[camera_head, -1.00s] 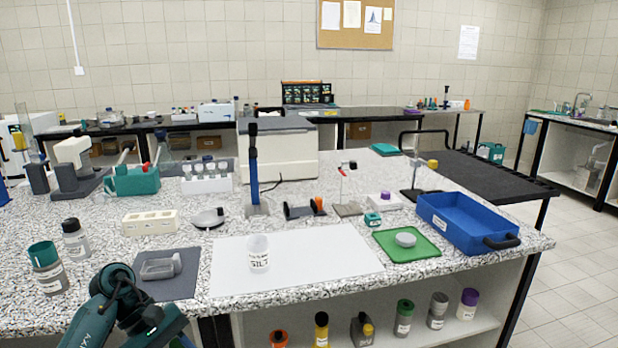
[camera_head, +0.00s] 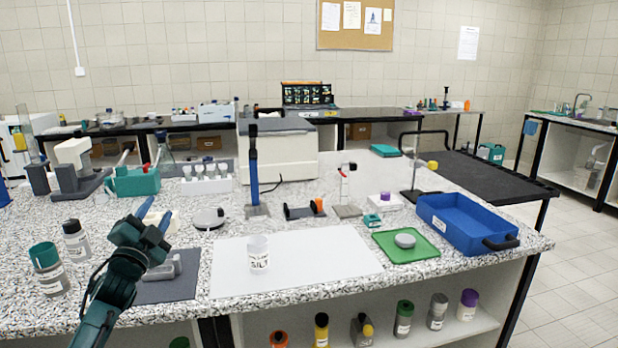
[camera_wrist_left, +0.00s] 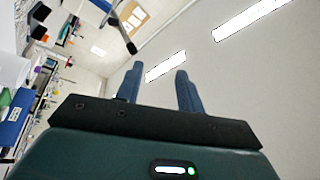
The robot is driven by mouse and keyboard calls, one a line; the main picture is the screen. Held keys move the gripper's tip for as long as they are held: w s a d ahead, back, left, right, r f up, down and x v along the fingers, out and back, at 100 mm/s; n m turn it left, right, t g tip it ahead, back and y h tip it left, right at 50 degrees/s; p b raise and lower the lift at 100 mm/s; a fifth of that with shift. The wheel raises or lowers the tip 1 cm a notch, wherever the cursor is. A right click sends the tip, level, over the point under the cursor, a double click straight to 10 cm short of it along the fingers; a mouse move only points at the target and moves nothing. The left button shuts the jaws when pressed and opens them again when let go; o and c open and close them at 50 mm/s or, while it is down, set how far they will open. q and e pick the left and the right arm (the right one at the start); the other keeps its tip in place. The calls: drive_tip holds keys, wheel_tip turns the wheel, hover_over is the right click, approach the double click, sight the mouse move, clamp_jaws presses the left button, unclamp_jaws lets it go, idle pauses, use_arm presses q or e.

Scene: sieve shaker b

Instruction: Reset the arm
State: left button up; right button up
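My left gripper (camera_head: 156,219) is raised above the left part of the speckled bench, over the dark mat (camera_head: 178,288). Its blue fingers point up and away. In the left wrist view its two fingers (camera_wrist_left: 157,88) stand apart with nothing between them; beyond them are the ceiling and lights. My right arm and gripper are not in view.
A labelled clear cup (camera_head: 258,252) stands on a white sheet (camera_head: 320,270). A clear dish (camera_head: 172,265) lies on the mat, partly behind my arm. A blue tray (camera_head: 468,223) and green tray (camera_head: 388,241) are at the right.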

use_arm(q)
wheel_tip(320, 180, down, 7)
drive_tip(key=a+n+g+y, duration=0.25)
drive_tip(key=n+g, duration=0.25)
drive_tip(key=n, duration=0.5)
drive_tip(key=s+d+f+m+g+h, duration=0.1)
drive_tip(key=s+d+f, duration=0.4)
drive_tip(key=f, duration=0.3)
drive_tip(key=s+d+f+m+g+h, duration=0.1)
drive_tip(key=s+d+f+h, duration=0.1)
drive_tip(key=s+d+f, duration=0.35)
drive_tip(key=s+d+f+g, duration=0.1)
drive_tip(key=s+d+f, duration=0.2)
drive_tip(key=s, duration=0.6)
drive_tip(key=s+d+f+g+h, duration=0.1)
drive_tip(key=s+d+f, duration=0.3)
drive_tip(key=s, duration=0.6)
drive_tip(key=s+d+f+n+g+h, duration=0.1)
drive_tip(key=s+d+f, duration=0.3)
drive_tip(key=s, duration=0.5)
drive_tip(key=shift+s+f+g, duration=0.2)
drive_tip(key=shift+f+g, duration=0.3)
drive_tip(key=shift+f, duration=0.45)
